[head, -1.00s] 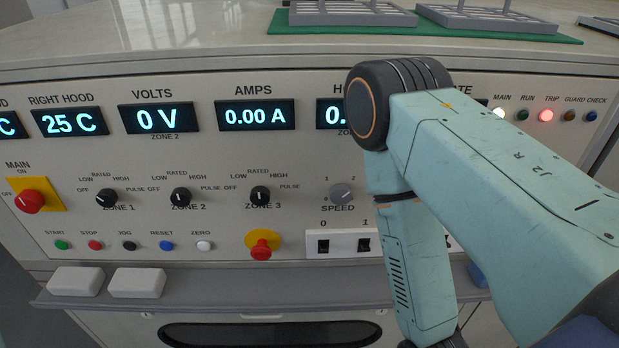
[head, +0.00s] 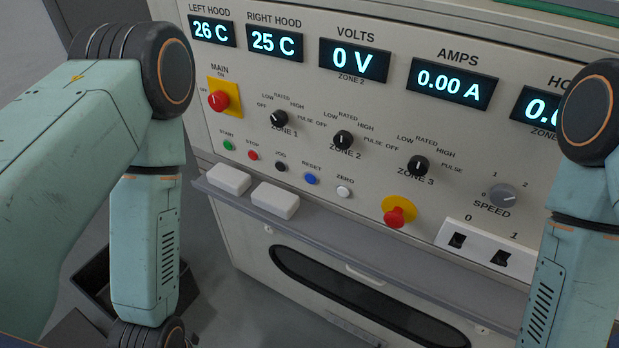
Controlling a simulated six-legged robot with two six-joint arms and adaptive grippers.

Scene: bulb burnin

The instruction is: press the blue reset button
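The blue reset button (head: 311,178) is a small round cap under the label RESET on the sloping front panel. It sits in a row between the black JOG button (head: 280,166) and the white ZERO button (head: 344,191). Nothing covers it. My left arm stands at the left of the view and my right arm at the right edge; both hang downward. Both grippers are below the picture's lower edge, out of sight. Neither arm touches the button.
The green START (head: 229,145) and red STOP (head: 253,155) buttons are in the same row. A red emergency knob (head: 398,215) sticks out to the right. A ledge with two white blocks (head: 229,179) juts out below. A dark bin (head: 97,281) stands on the floor.

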